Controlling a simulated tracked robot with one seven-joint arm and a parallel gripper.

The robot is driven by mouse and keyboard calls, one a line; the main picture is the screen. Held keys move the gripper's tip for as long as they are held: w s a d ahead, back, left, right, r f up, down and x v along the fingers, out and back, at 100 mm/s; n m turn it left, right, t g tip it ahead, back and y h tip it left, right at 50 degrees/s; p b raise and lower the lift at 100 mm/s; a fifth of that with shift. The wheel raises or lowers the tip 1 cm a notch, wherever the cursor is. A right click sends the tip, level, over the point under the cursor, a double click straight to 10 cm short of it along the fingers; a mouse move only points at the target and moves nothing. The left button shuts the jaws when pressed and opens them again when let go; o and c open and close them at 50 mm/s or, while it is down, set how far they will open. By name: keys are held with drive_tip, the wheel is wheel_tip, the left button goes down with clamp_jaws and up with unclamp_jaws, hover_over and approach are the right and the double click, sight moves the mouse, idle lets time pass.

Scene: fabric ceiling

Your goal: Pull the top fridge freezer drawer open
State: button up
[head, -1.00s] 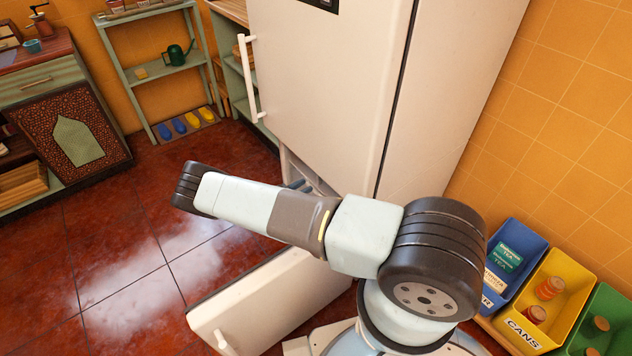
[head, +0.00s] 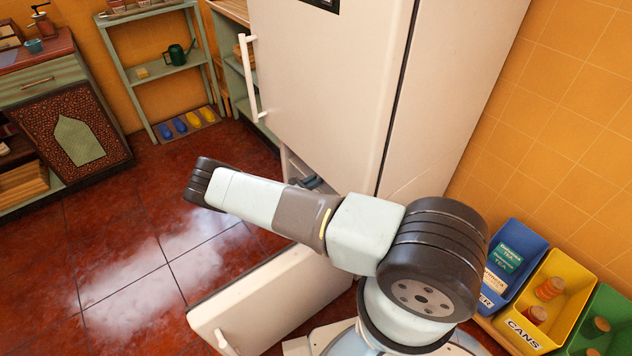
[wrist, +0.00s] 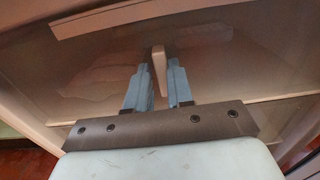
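The freezer drawer (wrist: 100,72) has a see-through front and fills most of the wrist view. A narrow pale handle (wrist: 158,57) sticks out from its middle. My gripper (wrist: 159,66) is open, with its two blue-grey fingers on either side of the handle. A gap shows between the handle and each finger. In the head view the fridge (head: 325,85) has its upper door shut and its lower door (head: 275,300) swung open. My arm hides the drawer and most of my gripper there.
A pale edge (wrist: 140,17) runs above the drawer front. Blue, yellow and green bins (head: 515,262) stand at the right by the tiled wall. Shelves (head: 160,70) and a cabinet stand at the back left.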

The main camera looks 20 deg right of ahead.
clamp_jaws()
drive_tip(key=shift+w+r, duration=0.1)
